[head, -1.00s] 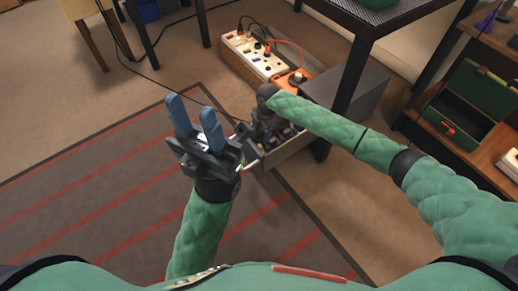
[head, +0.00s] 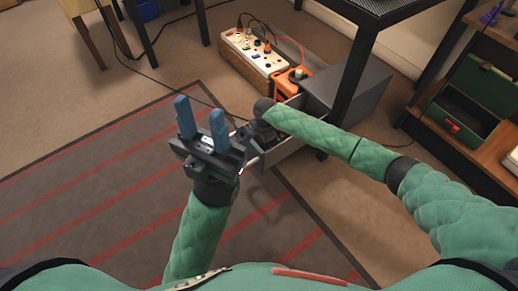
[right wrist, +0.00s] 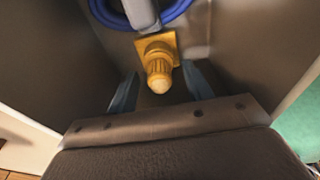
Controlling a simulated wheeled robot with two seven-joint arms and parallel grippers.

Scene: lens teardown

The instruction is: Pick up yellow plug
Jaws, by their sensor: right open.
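The yellow plug (right wrist: 158,65), with a square flange and a ribbed round body, lies on a grey floor in the right wrist view. My right gripper (right wrist: 160,78) is open, its blue fingers on either side of the plug; I cannot tell whether they touch it. In the head view the right gripper (head: 258,134) is mostly hidden by its own arm, over a grey open drawer (head: 292,149), and the plug cannot be made out. My left gripper (head: 200,108) is open and empty, left of the drawer, its blue fingers pointing up the picture.
A blue ring (right wrist: 178,12) and a grey bar lie close behind the plug. Drawer walls flank the right gripper. Beyond the drawer are an orange box (head: 292,82) and a white power strip (head: 255,53). A black table leg (head: 347,95) stands beside the drawer. The striped rug (head: 100,190) is clear.

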